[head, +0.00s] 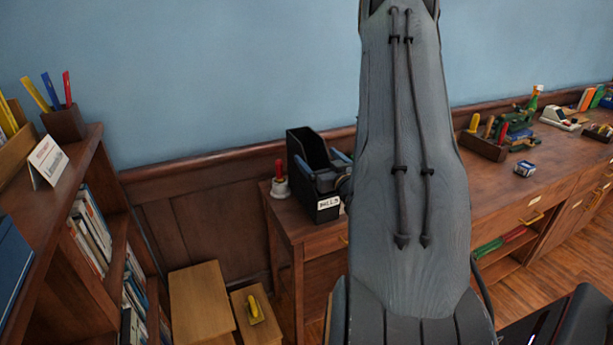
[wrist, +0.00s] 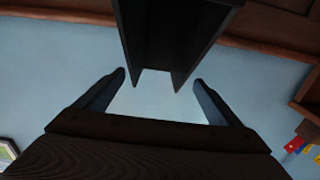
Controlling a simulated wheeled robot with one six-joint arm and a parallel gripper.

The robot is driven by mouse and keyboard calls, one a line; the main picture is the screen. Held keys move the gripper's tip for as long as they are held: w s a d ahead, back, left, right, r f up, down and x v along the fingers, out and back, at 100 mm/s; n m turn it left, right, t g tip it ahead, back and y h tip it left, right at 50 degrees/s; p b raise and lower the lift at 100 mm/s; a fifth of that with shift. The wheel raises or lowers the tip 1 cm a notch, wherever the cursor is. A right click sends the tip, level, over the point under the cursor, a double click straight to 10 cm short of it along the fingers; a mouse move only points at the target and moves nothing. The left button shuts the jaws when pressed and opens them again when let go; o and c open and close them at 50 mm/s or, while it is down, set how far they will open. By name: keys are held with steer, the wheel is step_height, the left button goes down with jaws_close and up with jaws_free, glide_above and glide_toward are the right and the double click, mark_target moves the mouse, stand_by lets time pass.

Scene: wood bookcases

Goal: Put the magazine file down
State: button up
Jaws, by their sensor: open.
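The black magazine file (head: 303,147) stands upright on the left end of the long wooden counter (head: 295,225), with a white label on its front. In the wrist view the dark file (wrist: 175,35) extends down from the top edge. My gripper (head: 328,174) is at the right side of the file, partly hidden behind my arm. In the wrist view the two fingers of my gripper (wrist: 159,80) are spread apart, with an empty gap between them and the file's end just beyond the tips. Whether a finger touches the file cannot be told.
A small red-handled bell-like object (head: 280,180) stands left of the file. Low wooden stools (head: 200,303) are below. A bookshelf (head: 92,160) stands at the left. A wooden tray (head: 483,146) and other items sit farther right on the counter, with bare counter (head: 500,185) in front.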

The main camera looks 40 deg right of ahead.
steer(key=p+x, duration=0.3)
steer(key=x, duration=0.4)
steer(key=shift+d+r, duration=0.25)
steer(key=shift+c, duration=0.4)
steer(key=c, duration=1.8)
steer(key=shift+r, duration=0.1)
steer(key=shift+c, duration=0.2)
steer(key=shift+r, duration=0.1)
